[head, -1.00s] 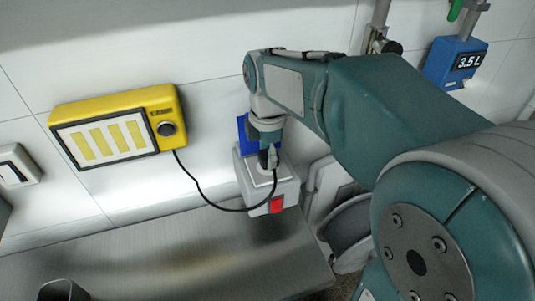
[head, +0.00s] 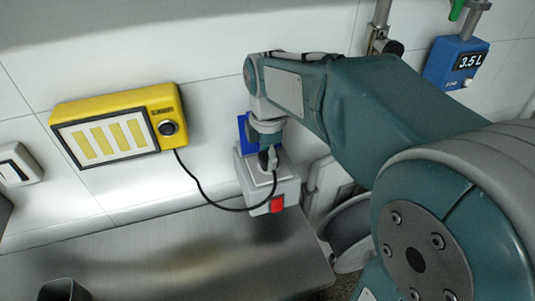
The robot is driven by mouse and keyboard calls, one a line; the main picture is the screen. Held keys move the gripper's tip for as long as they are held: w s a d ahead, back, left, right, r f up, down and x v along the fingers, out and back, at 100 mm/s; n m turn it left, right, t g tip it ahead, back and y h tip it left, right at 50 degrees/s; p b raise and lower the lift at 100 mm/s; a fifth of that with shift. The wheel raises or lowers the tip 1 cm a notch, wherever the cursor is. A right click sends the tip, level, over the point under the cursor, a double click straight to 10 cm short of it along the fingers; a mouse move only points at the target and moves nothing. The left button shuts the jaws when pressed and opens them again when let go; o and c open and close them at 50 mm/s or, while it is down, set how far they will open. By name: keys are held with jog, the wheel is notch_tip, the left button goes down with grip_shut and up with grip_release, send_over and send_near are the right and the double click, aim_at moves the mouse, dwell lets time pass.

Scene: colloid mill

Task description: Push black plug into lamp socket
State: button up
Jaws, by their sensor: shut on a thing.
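My gripper (head: 268,150) points down over a light grey box (head: 284,190) with a red switch (head: 277,204) on its front. The gripper is shut on the black plug (head: 273,166), which is small and mostly hidden by the fingers. A black cord (head: 205,196) runs from the plug in a loop to the yellow lamp (head: 118,126) on the wall. The plug is at or just above the top of the grey box; I cannot tell whether it is in a socket. No socket opening shows.
A blue panel (head: 244,128) is behind my gripper. A blue device reading 3.5 L (head: 455,62) hangs at upper right. A white wall switch (head: 18,165) is at left. The metal table (head: 170,250) is mostly clear, with a dark cup (head: 63,290) at its lower left.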

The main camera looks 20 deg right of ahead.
jog(key=shift+f, duration=0.25)
jog(key=o, duration=1.1)
jog(key=shift+o, duration=0.2)
notch_tip(320, 180, up, 12)
jog(key=s+f+m+t, duration=0.5)
jog(key=s+f+m, duration=0.5)
jog(key=s+m, duration=0.4)
jog(key=m, duration=0.4)
jog(key=shift+t, duration=0.3)
